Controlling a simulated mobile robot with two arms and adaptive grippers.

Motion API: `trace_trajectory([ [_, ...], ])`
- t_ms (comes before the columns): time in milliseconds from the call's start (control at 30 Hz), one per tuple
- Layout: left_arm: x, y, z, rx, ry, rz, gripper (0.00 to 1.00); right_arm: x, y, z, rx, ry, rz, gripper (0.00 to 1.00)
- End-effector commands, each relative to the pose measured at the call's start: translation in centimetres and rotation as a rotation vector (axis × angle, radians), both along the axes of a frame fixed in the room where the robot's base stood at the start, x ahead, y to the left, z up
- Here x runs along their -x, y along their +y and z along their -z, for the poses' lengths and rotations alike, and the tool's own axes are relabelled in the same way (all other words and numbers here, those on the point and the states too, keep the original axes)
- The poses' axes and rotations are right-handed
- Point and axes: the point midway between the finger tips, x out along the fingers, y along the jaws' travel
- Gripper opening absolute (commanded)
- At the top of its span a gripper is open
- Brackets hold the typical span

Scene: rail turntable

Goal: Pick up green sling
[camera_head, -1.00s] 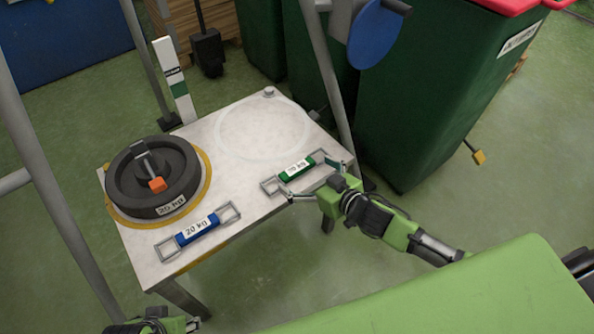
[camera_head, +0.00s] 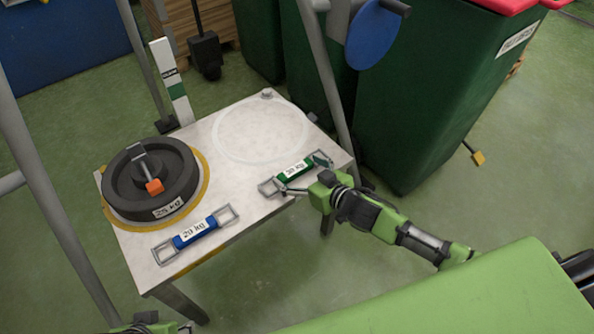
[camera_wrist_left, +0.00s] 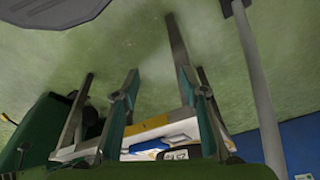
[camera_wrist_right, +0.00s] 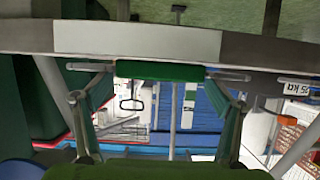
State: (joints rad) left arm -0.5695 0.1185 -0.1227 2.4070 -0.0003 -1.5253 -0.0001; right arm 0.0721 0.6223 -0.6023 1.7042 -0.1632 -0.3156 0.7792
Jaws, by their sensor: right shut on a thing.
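The green sling (camera_head: 295,168), with a white label and grey wire loops at both ends, lies at the right front edge of the white table (camera_head: 225,185). My right gripper (camera_head: 305,175) comes over that edge with its fingers closed lengthwise on the sling, one towards each end. In the right wrist view the green sling body (camera_wrist_right: 160,71) spans between the two fingers. I cannot see it clear of the tabletop. My left gripper is mostly cut off at the bottom of the head view; in the left wrist view its fingers (camera_wrist_left: 160,78) are apart and empty.
A blue sling (camera_head: 195,232) marked 20 kg lies at the table's front left. A dark round weight (camera_head: 150,180) sits on a yellow ring behind it. Grey posts (camera_head: 328,85) and a dark green bin (camera_head: 425,100) stand beyond the table. The white circle (camera_head: 262,132) is empty.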

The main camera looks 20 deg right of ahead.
Motion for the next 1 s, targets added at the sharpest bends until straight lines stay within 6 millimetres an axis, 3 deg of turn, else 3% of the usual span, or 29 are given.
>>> trace_trajectory([
  [233, -0.1, 0.0, 0.3, -0.001, 0.004, 0.000, 0.40, 0.0, 0.0, -0.8, -0.001, -0.002, -0.001, 0.60],
  [500, -0.8, -0.3, 4.9, -0.001, 0.031, 0.005, 0.40, -0.1, 0.0, -3.7, -0.002, -0.004, -0.001, 0.60],
  [867, 0.2, -0.3, 13.3, -0.004, 0.077, 0.012, 0.40, 5.3, -0.3, -9.7, -0.002, 0.000, -0.001, 0.60],
  [1000, 0.8, -0.2, 15.3, -0.005, 0.085, 0.014, 0.40, 8.5, -0.6, -10.7, -0.003, 0.003, -0.001, 0.60],
])
